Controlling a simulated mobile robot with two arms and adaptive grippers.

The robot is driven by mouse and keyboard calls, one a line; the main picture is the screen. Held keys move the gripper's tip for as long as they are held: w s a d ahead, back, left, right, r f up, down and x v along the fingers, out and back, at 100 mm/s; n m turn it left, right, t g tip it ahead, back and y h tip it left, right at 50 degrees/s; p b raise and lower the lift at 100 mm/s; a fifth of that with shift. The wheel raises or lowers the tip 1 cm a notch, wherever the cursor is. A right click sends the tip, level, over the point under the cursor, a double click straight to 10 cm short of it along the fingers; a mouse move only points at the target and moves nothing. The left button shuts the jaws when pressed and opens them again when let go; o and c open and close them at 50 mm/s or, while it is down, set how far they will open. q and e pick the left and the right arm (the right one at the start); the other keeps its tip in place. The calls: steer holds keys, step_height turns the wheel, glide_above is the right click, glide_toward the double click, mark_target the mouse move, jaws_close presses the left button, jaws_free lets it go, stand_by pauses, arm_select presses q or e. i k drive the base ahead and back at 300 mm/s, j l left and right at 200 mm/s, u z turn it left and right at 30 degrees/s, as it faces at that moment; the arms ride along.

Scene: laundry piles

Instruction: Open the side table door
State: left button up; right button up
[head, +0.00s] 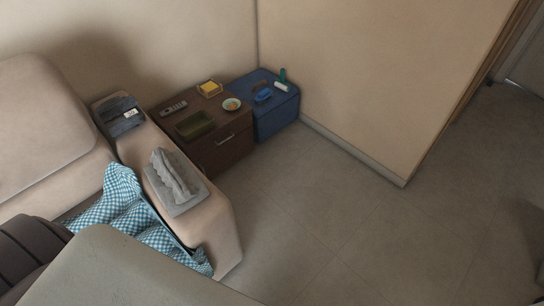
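The side table (187,134) is a dark brown wooden cabinet against the back wall, just beyond the sofa arm. Its front (222,152) faces the open floor on the right. A pale bar handle (226,139) runs along the upper part of that front, and the door looks shut. The lower left of the front is hidden behind the sofa arm. Neither my left nor my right gripper is in view.
A remote, a yellow item, a small bowl (232,104) and a dark green tray stand on the side table. A blue box (278,122) stands to its right. Folded clothes and a checked cloth (122,196) lie on the beige sofa (222,228). The floor (330,215) right is clear.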

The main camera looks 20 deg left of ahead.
mark_target(222, 158)
steer(key=i+l+z, duration=0.15)
steer(key=i, duration=0.3)
steer(key=i+l+z, duration=0.15)
steer(key=i, duration=0.3)
steer(key=i+l+z, duration=0.1)
steer(key=i, duration=0.35)
steer(key=i+j+u, duration=0.1)
steer(key=i+u, duration=0.65)
steer(key=u, duration=0.25)
steer(key=i+l+u, duration=0.25)
steer(key=u, duration=0.25)
steer(key=i, duration=0.1)
